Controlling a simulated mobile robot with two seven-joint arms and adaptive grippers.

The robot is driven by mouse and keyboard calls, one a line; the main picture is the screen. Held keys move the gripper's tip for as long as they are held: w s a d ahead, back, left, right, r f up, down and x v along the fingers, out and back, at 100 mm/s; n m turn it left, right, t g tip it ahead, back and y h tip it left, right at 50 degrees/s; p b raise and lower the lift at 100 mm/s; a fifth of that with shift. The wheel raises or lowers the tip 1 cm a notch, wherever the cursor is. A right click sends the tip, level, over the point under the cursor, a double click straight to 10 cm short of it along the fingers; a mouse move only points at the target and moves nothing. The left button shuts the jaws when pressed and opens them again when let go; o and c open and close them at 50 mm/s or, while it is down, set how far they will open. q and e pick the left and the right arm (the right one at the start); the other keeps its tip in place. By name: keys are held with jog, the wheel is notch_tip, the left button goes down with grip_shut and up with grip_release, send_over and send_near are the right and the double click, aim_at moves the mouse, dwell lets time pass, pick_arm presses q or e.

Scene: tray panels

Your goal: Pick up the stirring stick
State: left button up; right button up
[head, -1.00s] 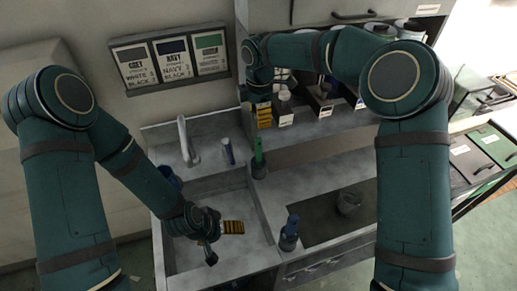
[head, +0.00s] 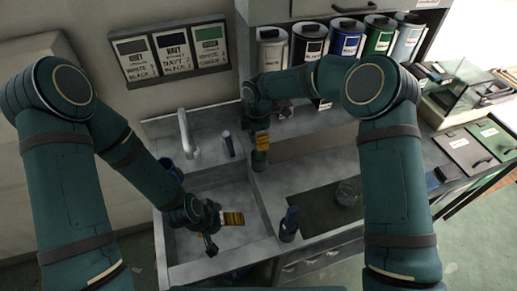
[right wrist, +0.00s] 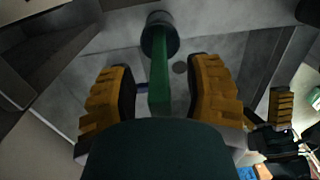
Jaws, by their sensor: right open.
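The stirring stick is a green bar (right wrist: 160,75) that stands in a dark round holder (right wrist: 159,35) in the right wrist view. In the head view the holder (head: 260,161) stands on the ledge beside the sink, and my right gripper hides the stick. My right gripper (head: 262,140) points down over the holder. In the right wrist view its yellow-padded fingers (right wrist: 163,95) are apart, with the stick between them and a gap on both sides. My left gripper (head: 222,232) is open and empty over the sink.
The sink (head: 190,250) with a tap (head: 188,135) is at the left. A blue-topped object (head: 289,225) stands at the front. A glass beaker (head: 347,192) sits in the dark recess. Several labelled canisters (head: 345,40) line the back shelf.

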jog(key=shift+f, duration=0.45)
grip_shut()
